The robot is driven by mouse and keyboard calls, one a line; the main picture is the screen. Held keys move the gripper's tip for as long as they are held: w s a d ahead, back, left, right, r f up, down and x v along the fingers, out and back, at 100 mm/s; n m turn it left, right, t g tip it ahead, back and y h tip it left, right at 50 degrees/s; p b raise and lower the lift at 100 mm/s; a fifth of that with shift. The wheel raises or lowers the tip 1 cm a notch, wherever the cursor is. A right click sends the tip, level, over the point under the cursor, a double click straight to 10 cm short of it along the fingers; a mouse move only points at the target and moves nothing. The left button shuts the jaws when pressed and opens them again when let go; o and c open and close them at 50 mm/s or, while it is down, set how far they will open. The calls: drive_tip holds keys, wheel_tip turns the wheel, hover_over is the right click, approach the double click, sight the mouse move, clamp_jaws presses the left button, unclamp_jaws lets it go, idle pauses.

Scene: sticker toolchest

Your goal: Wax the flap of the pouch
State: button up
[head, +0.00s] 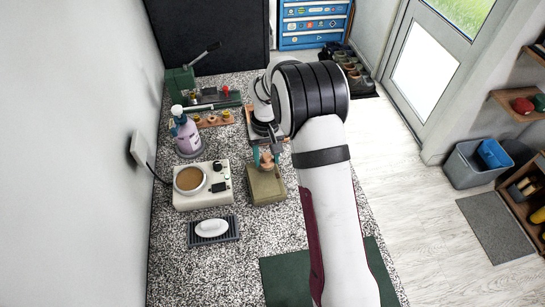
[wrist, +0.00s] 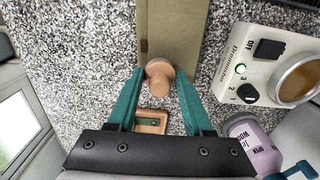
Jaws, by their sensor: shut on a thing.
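The pouch (head: 266,187) is a flat olive canvas piece on the speckled counter, right of the heater. It also shows at the top of the wrist view (wrist: 172,30), with a small brown tab on its left side. My gripper (head: 265,157) has teal fingers and is shut on a tan wooden knob-shaped tool (wrist: 160,78). The tool is at the pouch's far end in the head view, overlapping that edge in the wrist view. I cannot tell whether it touches the canvas. Its underside is hidden. A cream heater (head: 200,197) holds a round pot of brown contents (head: 189,179).
A white soap-like bar (head: 211,228) sits on a dark ribbed tray left of the near counter. A lilac bottle (head: 187,138) stands behind the heater. A wooden tray (wrist: 152,114) lies behind the tool. A green mat (head: 285,280) is in front. Counter around the pouch's near side is clear.

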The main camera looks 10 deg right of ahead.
drive_tip(key=shift+s+a, duration=0.15)
drive_tip(key=shift+a, duration=2.6)
wheel_tip(320, 180, up, 7)
drive_tip(key=shift+f, duration=0.2)
drive_tip(key=shift+s, duration=0.1)
